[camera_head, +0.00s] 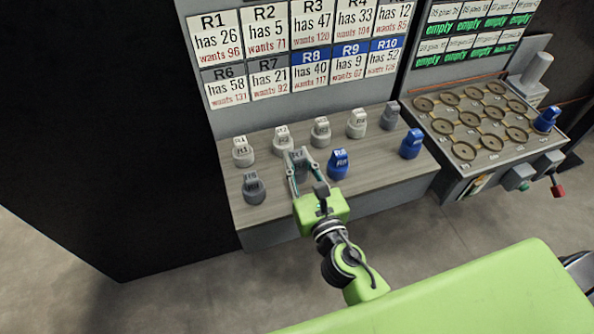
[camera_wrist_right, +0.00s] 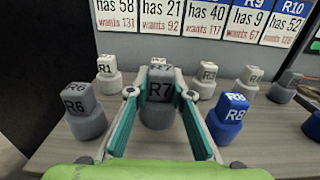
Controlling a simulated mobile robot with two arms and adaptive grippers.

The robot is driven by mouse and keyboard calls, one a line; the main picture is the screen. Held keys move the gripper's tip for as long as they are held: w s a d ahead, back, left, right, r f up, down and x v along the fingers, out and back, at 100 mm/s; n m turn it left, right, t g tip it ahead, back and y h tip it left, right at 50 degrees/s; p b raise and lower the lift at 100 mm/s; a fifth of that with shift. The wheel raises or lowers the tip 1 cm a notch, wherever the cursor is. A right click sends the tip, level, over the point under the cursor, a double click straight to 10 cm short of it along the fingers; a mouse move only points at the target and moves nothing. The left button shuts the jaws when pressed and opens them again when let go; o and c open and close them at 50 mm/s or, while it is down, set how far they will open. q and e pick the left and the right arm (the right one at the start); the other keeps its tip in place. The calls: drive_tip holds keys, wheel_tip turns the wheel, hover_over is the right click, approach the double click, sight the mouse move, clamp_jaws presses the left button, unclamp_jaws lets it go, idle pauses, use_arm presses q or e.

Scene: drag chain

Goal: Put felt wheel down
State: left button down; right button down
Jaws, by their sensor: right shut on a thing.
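My right gripper (camera_head: 299,165) is shut on a grey piece marked R7 (camera_head: 298,154), which I take to be the felt wheel. In the right wrist view, the R7 piece (camera_wrist_right: 160,98) stands upright between the two fingers of the right gripper (camera_wrist_right: 159,95), its label facing the camera. It is over the front middle of the wood-grain shelf (camera_head: 390,175). I cannot tell whether its base touches the shelf. My left gripper is not in view.
Grey R6 (camera_head: 253,188) stands left of R7, and blue R8 (camera_head: 338,163) right of it. A pale row, including R1 (camera_head: 242,150), stands behind. A label board (camera_head: 300,50) rises at the back. A tray with round sockets (camera_head: 470,120) is at right.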

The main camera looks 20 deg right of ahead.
sight(301, 180)
wheel_tip(301, 180, down, 4)
drive_tip(key=shift+w+a+r+b, duration=0.15)
drive_tip(key=shift+r+b, duration=0.1)
drive_tip(key=shift+b, duration=0.75)
drive_tip(key=shift+r, duration=0.1)
drive_tip(key=c, duration=1.8)
unclamp_jaws()
